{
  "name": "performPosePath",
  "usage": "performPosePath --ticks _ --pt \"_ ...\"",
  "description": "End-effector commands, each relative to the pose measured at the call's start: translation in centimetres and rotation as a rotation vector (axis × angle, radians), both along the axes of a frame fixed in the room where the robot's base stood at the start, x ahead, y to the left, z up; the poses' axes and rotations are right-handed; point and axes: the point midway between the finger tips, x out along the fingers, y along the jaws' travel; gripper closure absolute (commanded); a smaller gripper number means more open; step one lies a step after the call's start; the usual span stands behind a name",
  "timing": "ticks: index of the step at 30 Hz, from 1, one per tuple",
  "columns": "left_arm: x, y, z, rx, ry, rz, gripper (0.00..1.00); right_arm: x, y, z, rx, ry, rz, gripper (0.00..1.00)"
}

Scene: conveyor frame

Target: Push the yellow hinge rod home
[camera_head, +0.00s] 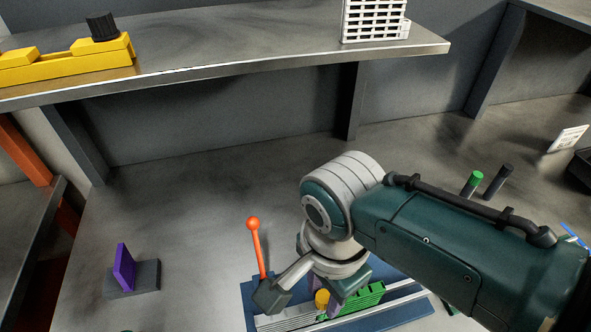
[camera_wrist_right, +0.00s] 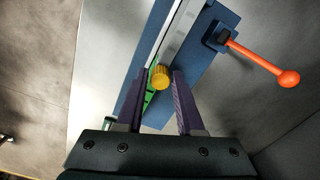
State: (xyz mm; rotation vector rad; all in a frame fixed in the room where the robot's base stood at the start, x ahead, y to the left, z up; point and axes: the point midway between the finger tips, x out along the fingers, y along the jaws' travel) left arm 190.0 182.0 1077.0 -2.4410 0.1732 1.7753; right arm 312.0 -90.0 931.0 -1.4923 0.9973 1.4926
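The yellow hinge rod shows as a ribbed yellow knob (camera_wrist_right: 160,77) in the right wrist view, at the near end of a green part (camera_wrist_right: 149,99) on the blue base of the conveyor frame (camera_wrist_right: 195,78). In the head view the knob (camera_head: 322,298) is partly covered by my wrist. My right gripper (camera_wrist_right: 160,72) is open, its purple fingers on either side of the knob with visible gaps. The rod's shaft is hidden. In the head view my right gripper (camera_head: 326,301) is over the frame's blue base (camera_head: 400,313). My left gripper is out of view.
An orange ball-ended lever (camera_head: 256,247) stands up from the base, close to my right wrist. A purple plate on a grey block (camera_head: 133,279) stands at left. Green-topped and dark pegs (camera_head: 497,182) stand at right. A shelf (camera_head: 250,55) overhangs the back.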

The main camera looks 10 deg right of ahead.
Motion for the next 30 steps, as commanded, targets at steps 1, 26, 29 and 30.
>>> performPosePath --ticks 1,26,29,30 --pt "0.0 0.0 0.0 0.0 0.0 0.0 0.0 0.0 0.0 0.0 0.0 0.001 0.0 0.57" --pt "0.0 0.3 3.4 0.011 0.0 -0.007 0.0 0.1 0.0 7.0 0.002 -0.002 -0.001 0.38" --pt "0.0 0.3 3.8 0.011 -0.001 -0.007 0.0 0.0 0.0 8.5 0.002 -0.001 0.0 0.38" --pt "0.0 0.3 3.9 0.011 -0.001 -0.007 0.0 0.1 0.0 9.0 0.002 -0.001 0.0 0.38"
